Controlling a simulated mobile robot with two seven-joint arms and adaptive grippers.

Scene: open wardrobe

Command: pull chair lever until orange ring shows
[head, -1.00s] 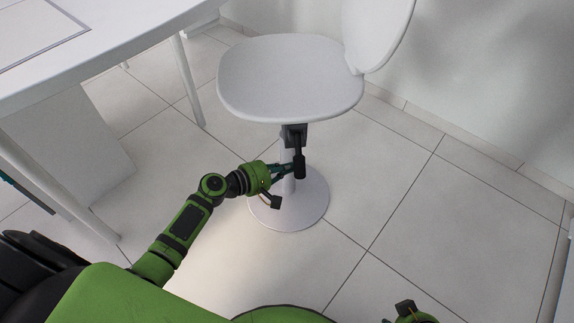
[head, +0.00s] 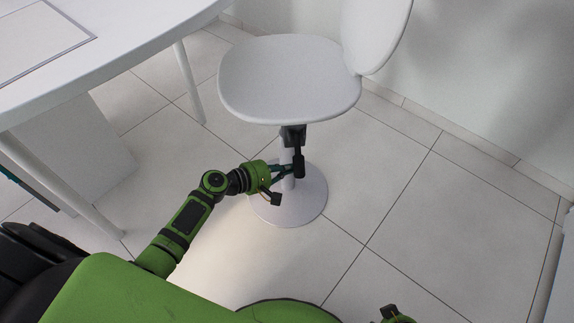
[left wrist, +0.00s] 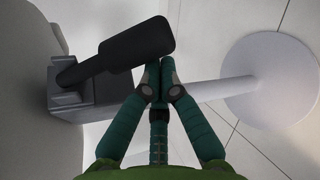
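A white chair (head: 290,78) with a round seat stands on a pale post and round base (head: 305,205). Under its seat is a dark bracket (head: 293,134) with a black lever (head: 299,166) hanging from it. In the left wrist view the lever (left wrist: 138,45) is a thick black handle, with its bracket (left wrist: 75,85) at left. My left gripper (head: 284,170) is at the lever's lower end. In the left wrist view its teal fingertips (left wrist: 160,70) are together at the handle's edge; I see no handle between them. Only a piece of my right wrist area (head: 393,315) shows, fingers hidden.
A white desk (head: 120,50) with legs (head: 188,85) stands at left, with a white cabinet (head: 85,150) beneath it. A wall (head: 480,80) is behind the chair at right. The tiled floor (head: 440,220) right of the chair is clear.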

